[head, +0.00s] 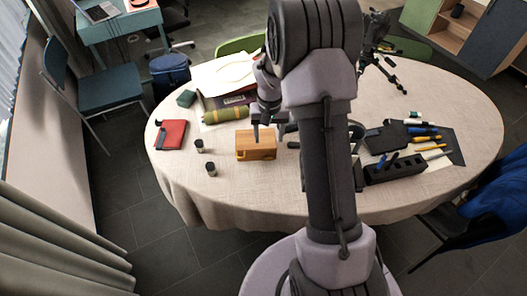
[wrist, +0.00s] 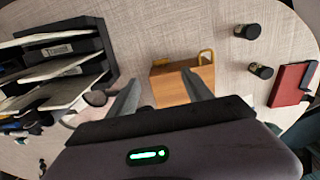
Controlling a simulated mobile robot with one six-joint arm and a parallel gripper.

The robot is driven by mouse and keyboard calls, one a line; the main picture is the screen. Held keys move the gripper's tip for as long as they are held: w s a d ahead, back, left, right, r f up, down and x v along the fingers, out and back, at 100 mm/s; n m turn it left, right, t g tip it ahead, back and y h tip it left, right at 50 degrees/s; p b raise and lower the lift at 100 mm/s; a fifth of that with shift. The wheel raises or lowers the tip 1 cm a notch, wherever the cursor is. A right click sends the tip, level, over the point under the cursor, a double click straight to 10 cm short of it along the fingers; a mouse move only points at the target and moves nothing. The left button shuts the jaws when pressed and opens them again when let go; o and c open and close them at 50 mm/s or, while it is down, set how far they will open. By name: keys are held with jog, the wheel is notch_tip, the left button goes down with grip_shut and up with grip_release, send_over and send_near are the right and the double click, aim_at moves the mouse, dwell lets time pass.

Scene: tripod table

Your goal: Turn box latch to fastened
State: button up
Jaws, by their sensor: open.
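The wooden box (head: 257,151) stands near the front edge of the round table, left of my arm. It also shows in the wrist view (wrist: 172,91), between and beyond my fingers. A yellow loop-shaped latch part (wrist: 207,56) sits at the box's far right edge, and a smaller yellow piece (wrist: 161,62) lies left of it along that edge. I cannot tell the latch's exact turn. My gripper (head: 268,132) is open and points down over the box. In the wrist view my gripper (wrist: 162,77) has its fingers spread and holds nothing. Whether they touch the box is unclear.
Two small dark canisters (head: 210,169) (head: 199,146) stand left of the box, with a red notebook (head: 171,134) farther left. A green roll (head: 226,116) lies behind. A black slotted holder (head: 394,169) and pens (head: 425,139) are right of my arm. Bare cloth (head: 235,178) lies in front.

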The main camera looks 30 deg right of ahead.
aim_at(268, 160)
notch_tip(268, 160, down, 12)
jog(key=b, duration=0.3)
jog(key=shift+r, duration=0.1)
grip_shut()
